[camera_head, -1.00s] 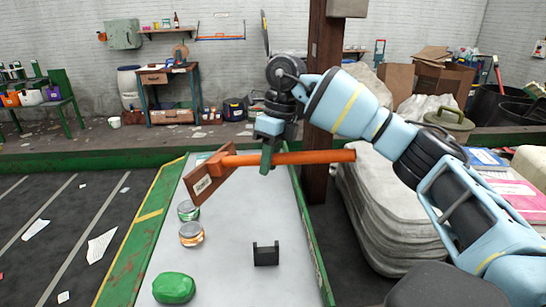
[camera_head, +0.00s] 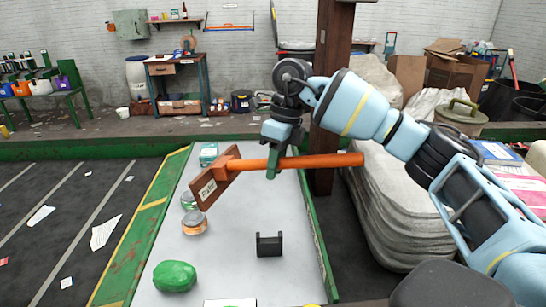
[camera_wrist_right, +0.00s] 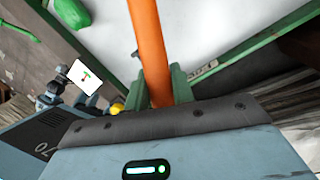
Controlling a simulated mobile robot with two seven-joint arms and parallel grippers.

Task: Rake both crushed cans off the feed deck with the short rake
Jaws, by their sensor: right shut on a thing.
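My right gripper (camera_head: 277,160) is shut on the orange handle of the short rake (camera_head: 315,161) and holds it crosswise over the feed deck (camera_head: 228,270). The rake's brown, labelled head (camera_head: 208,191) is at the left end, tilted. One crushed can (camera_head: 189,201), greenish and partly hidden by the head, lies on the deck's left side. The other can (camera_head: 194,223), with an orange band, lies just nearer, by the head's lower edge; whether they touch I cannot tell. The handle also shows in the right wrist view (camera_wrist_right: 150,50). My left gripper is not in view.
A green lump (camera_head: 174,276) lies near the deck's front left. A black bracket (camera_head: 269,244) stands right of the cans. A teal box (camera_head: 208,154) sits at the far end. Green rails edge the deck; a dark post (camera_head: 331,90) stands beyond its right side.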

